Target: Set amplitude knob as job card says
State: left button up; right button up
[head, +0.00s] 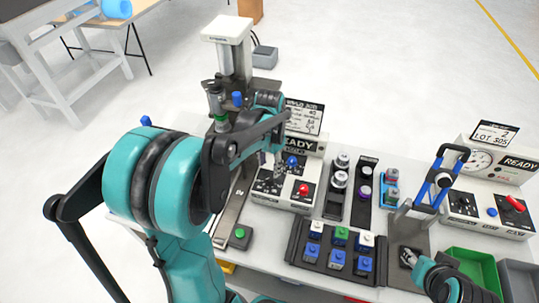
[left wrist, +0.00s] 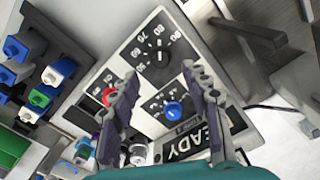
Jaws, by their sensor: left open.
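The control box (head: 285,200) stands beside the welding press. In the left wrist view its black knob (left wrist: 158,57) sits on a scale with numbers around 60 to 90, which looks like the amplitude scale. The pointer position is too small to read surely. A blue knob (left wrist: 172,110) and a red button (left wrist: 108,96) share the panel. My left gripper (left wrist: 160,72) is open, its fingertips on either side of the black knob in the picture; contact cannot be told.
The welding press (head: 230,55) rises behind the box. A rack of blue, white and green blocks (head: 335,250) stands in front. A blue-handled toggle press (head: 437,180) and a gauge box (head: 490,190) stand at right. A green button box (head: 239,237) lies at left.

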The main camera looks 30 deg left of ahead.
aim_at(269, 178)
pick_arm(q)
notch_tip(269, 178, up, 6)
dwell(0.6)
jog(key=s+d+f+n+t+b, duration=0.1)
jog(key=s+d+f+t+b, duration=0.1)
jog(key=s+d, duration=0.3)
jog(key=s+d+f+n+t+b, duration=0.2)
jog(key=s+d+f+t+b, duration=0.1)
jog(key=s+d+t, duration=0.2)
jog(key=shift+s+d, duration=0.45)
jog(key=shift+s, duration=0.3)
